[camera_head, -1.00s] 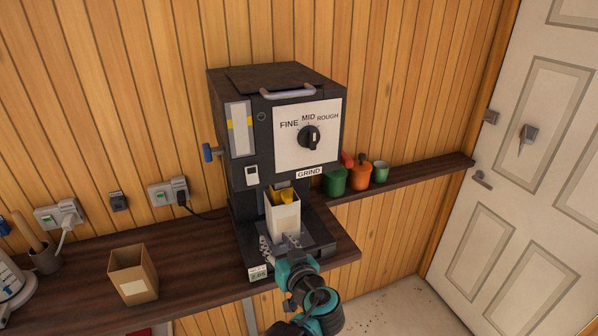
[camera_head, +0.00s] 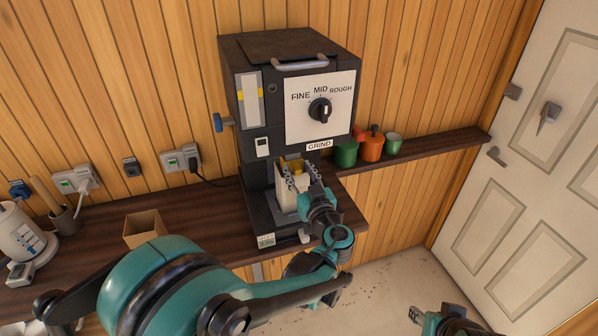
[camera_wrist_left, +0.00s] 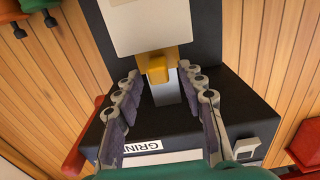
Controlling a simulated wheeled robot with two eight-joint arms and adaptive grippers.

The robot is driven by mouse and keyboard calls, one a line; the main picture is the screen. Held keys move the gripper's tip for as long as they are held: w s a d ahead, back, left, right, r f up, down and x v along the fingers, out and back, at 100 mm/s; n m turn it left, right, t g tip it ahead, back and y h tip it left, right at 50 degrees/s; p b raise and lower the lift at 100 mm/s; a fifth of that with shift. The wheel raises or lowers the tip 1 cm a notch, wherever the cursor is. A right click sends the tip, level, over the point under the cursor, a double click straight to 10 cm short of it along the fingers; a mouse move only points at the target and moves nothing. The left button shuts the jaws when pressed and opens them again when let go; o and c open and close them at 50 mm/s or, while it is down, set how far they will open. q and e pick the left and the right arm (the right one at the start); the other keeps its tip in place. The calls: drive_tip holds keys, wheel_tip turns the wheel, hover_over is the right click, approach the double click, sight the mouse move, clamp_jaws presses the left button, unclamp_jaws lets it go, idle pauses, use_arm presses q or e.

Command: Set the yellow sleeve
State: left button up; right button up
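The yellow sleeve (camera_head: 292,164) sits at the spout under the GRIND label of the black grinder (camera_head: 258,112). A pale upright bag (camera_head: 283,199) stands just below it. My left gripper (camera_head: 301,177) is at the front of the spout, its fingers spread. In the left wrist view the yellow sleeve (camera_wrist_left: 154,67) shows between and slightly beyond the open fingertips (camera_wrist_left: 160,78), with a gap on each side. The bag (camera_wrist_left: 148,25) shows at the top of that view. My right gripper (camera_head: 430,316) is at the bottom edge, partly cut off.
A brown open box (camera_head: 143,228) stands on the dark counter (camera_head: 195,218), partly behind my left arm. A white appliance (camera_head: 20,236) is at far left. Green and orange canisters (camera_head: 371,148) stand on the shelf right of the grinder. A door (camera_head: 500,215) is at right.

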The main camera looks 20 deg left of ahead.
use_arm(q)
drive_tip(key=shift+c, duration=0.3)
clamp_jaws()
wheel_tip(320, 180, up, 5)
drive_tip(key=p, duration=0.3)
drive_tip(key=shift+o, duration=0.3)
unclamp_jaws()
drive_tip(key=shift+d, duration=0.1)
